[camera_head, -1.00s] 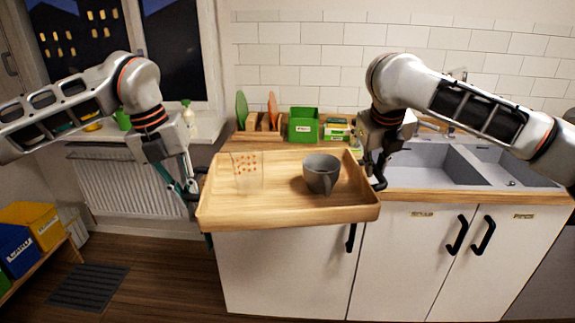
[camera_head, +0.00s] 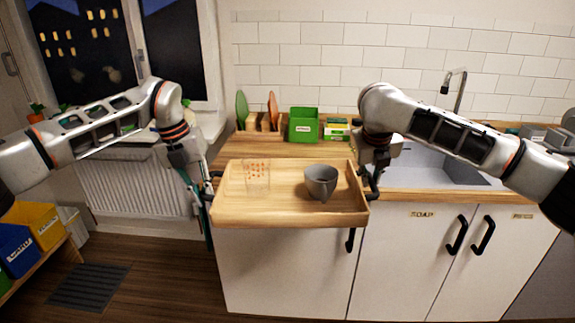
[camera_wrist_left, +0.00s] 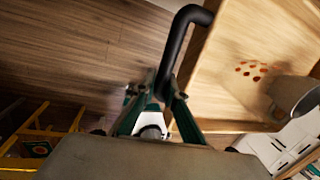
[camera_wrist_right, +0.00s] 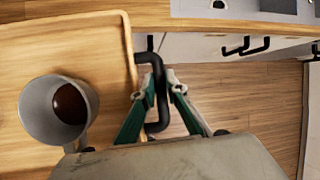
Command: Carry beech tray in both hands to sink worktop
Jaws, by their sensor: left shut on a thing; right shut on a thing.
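The beech tray (camera_head: 285,217) is held between my two grippers, in front of and slightly over the front edge of the sink worktop (camera_head: 300,149). It carries a grey mug (camera_head: 320,182) and a clear glass with red dots (camera_head: 256,175). My left gripper (camera_head: 208,190) is shut on the tray's black left handle, which shows in the left wrist view (camera_wrist_left: 178,45). My right gripper (camera_head: 372,183) is shut on the black right handle, seen in the right wrist view (camera_wrist_right: 157,95). The mug (camera_wrist_right: 60,108) stands upright with dark liquid inside.
On the worktop at the back stand a green box (camera_head: 303,125), a rack with boards (camera_head: 262,121) and a small green-and-white package (camera_head: 336,129). The sink (camera_head: 435,165) lies to the right. Bare worktop shows behind the tray. A radiator (camera_head: 130,187) is at left.

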